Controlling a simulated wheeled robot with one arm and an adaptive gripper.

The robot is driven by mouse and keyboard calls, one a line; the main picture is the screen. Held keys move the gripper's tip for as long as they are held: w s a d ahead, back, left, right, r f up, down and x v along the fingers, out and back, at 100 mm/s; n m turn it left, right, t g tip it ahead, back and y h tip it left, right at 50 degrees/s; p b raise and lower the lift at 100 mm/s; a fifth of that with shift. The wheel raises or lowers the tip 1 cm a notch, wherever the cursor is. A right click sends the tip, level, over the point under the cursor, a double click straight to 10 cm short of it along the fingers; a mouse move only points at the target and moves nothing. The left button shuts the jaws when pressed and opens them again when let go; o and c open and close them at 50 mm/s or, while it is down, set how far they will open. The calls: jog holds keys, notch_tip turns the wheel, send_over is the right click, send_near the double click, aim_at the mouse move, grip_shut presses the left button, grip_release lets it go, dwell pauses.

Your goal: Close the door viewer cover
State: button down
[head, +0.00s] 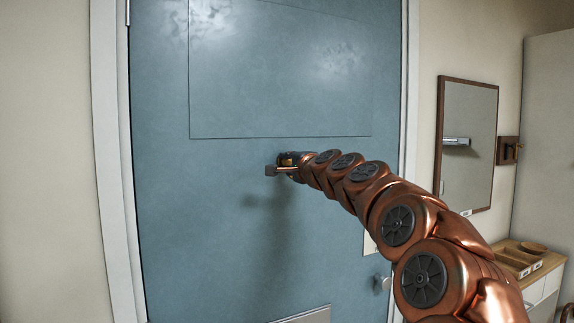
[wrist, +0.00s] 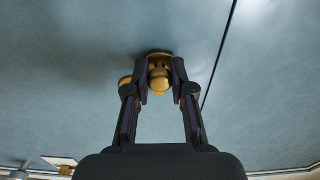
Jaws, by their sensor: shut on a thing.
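The blue door (head: 250,200) fills the middle of the head view. The brass door viewer cover (wrist: 158,82) shows between my fingertips in the wrist view, close against the door. A rounded brass rim (wrist: 152,55) shows just behind it. My gripper (wrist: 160,78) is shut on the cover, one finger on each side. In the head view my gripper (head: 283,168) is at the door just below the raised panel, and it mostly hides the viewer. I cannot tell the cover's exact angle.
A round door knob (head: 383,283) is low on the door's right. A framed mirror (head: 470,140) and a wooden wall hook (head: 508,150) are on the right wall. A cabinet with a wooden tray (head: 515,262) stands below. The door surface around my gripper is clear.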

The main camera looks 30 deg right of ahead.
aim_at(287, 175)
jog(key=shift+w+f+n+b, duration=0.1)
jog(key=shift+f+n+b, duration=0.3)
jog(key=shift+b, duration=0.25)
jog(key=f+n+b, duration=0.1)
jog(key=n+b, duration=0.2)
jog(key=b, duration=0.1)
jog(key=d+f+n+b, duration=0.1)
jog(key=n+b, duration=0.2)
jog(key=b, duration=0.1)
jog(key=f+n+b, duration=0.1)
jog(key=n+b, duration=0.3)
jog(key=shift+d+f+b, duration=0.15)
jog(key=shift+d+b, duration=0.25)
jog(key=shift+d+n+b, duration=0.35)
jog(key=shift+n, duration=0.75)
jog(key=shift+d+n+b, duration=0.3)
jog(key=shift+n+b, duration=0.1)
jog(key=shift+n, duration=0.7)
jog(key=shift+d+n+b, duration=0.35)
jog(key=shift+n, duration=0.75)
jog(key=shift+s+r, duration=0.2)
